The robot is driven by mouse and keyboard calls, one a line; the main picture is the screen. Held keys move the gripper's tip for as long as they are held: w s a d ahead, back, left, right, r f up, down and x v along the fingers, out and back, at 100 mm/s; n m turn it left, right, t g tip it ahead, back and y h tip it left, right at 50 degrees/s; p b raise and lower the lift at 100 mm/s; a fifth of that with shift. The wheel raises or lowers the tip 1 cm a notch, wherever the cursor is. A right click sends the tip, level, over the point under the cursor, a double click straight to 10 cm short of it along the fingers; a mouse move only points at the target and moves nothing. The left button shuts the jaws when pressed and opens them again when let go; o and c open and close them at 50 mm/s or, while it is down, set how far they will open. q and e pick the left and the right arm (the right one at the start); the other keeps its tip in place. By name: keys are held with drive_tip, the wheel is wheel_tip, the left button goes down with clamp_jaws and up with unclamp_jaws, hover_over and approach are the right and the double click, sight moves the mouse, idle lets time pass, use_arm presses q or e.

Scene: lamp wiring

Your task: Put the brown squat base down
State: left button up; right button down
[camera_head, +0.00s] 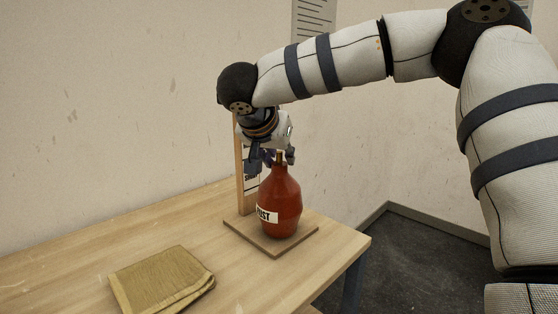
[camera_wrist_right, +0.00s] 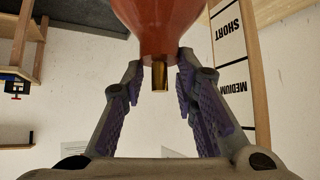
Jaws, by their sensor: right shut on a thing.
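The brown squat base (camera_head: 281,203) is a rounded red-brown bottle shape with a white label ending in "ST". It stands upright over a flat wooden board (camera_head: 303,238); I cannot tell for sure whether its underside touches the board. My right gripper (camera_head: 279,158) reaches down from above and is shut on the base's neck. In the right wrist view, the base (camera_wrist_right: 160,22) shows with its narrow brass-coloured stub between the fingers (camera_wrist_right: 163,90). My left gripper is in neither view.
A wooden post (camera_head: 240,175) with a height card reading SHORT and MEDIUM (camera_wrist_right: 230,60) rises at the board's back left, close beside the base. A folded tan cloth (camera_head: 162,280) lies at the table's front left. The table's right edge (camera_head: 352,258) is close to the board.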

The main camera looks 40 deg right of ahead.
drive_tip(key=shift+f, duration=0.5)
drive_tip(key=c, duration=1.3)
unclamp_jaws()
drive_tip(key=shift+a, duration=0.1)
drive_tip(key=shift+f, duration=0.1)
drive_tip(key=v, duration=1.2)
